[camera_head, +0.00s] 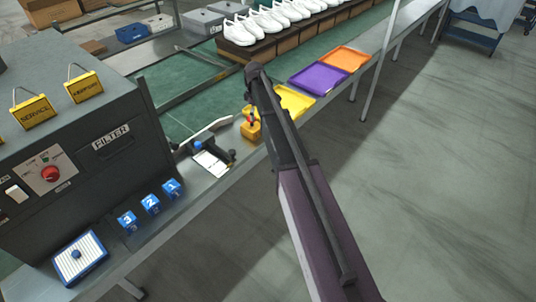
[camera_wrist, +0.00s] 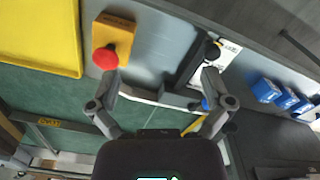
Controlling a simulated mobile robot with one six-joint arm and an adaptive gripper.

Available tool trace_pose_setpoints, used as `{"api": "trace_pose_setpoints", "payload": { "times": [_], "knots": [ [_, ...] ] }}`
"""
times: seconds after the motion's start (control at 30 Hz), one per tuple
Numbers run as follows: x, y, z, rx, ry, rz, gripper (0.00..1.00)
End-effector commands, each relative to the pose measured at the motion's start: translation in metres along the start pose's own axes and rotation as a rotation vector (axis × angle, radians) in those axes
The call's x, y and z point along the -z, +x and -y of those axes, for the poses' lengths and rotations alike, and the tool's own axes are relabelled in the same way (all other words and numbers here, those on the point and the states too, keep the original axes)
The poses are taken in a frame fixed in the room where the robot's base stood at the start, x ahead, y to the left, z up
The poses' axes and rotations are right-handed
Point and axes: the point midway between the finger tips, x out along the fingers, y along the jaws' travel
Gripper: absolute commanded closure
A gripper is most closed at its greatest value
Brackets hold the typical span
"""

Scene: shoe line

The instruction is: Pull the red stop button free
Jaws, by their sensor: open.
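The red stop button (camera_wrist: 105,58) is a round red cap on a yellow box (camera_wrist: 118,36) in the wrist view. In the head view the yellow box (camera_head: 250,130) stands on the grey bench, with the red button (camera_head: 250,118) small and partly hidden by my arm. My gripper (camera_wrist: 160,66) is open with nothing between its fingers. In the wrist view its left fingertip lies close beside the red button; I cannot tell whether they touch. The right finger is well to the right, over the dark tool.
A yellow tray (camera_head: 293,101), a purple tray (camera_head: 318,78) and an orange tray (camera_head: 345,59) line the bench. A dark tool with a white card (camera_head: 211,163) lies left of the box. Blue numbered blocks (camera_head: 150,204) and the filter machine (camera_head: 75,150) stand further left.

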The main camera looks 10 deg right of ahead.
Motion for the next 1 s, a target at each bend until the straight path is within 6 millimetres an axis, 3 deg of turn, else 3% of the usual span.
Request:
{"api": "trace_pose_setpoints", "payload": {
  "times": [1.0],
  "knots": [
    [-0.074, 0.017, 0.126, 0.0, 0.439, 0.0, 0.0]
  ]
}}
